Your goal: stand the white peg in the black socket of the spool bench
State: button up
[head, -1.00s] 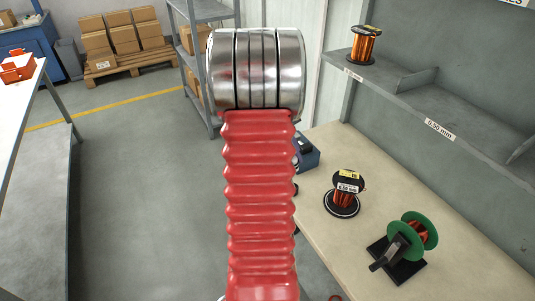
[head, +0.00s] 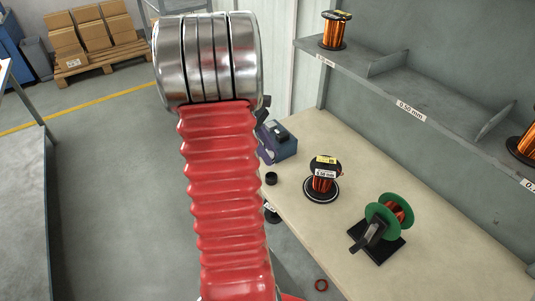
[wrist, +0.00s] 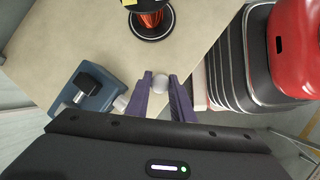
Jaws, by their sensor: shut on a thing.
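My gripper (wrist: 160,86) has purple fingers. They are shut on the white peg (wrist: 160,81), of which the wrist view shows a rounded white end between the fingertips. In the head view a purple finger (head: 265,142) shows past the right side of my arm, and the peg is hidden there. The black socket (head: 270,178) is a small dark cylinder on the spool bench (head: 330,235), near its left edge. The gripper appears beyond the socket in the head view. I cannot make out the socket in the wrist view.
A copper spool (head: 323,180) and a green-flanged spool on a black stand (head: 388,222) are to the right. A shelf with spools (head: 400,90) runs above.

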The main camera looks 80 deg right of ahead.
jog(key=shift+f, duration=0.15)
jog(key=shift+f, duration=1.8)
jog(key=shift+f, duration=1.5)
dwell(1.2)
jog(key=o, duration=1)
jog(key=v, duration=1.3)
jog(key=shift+w+r, duration=0.15)
jog(key=shift+r, duration=0.2)
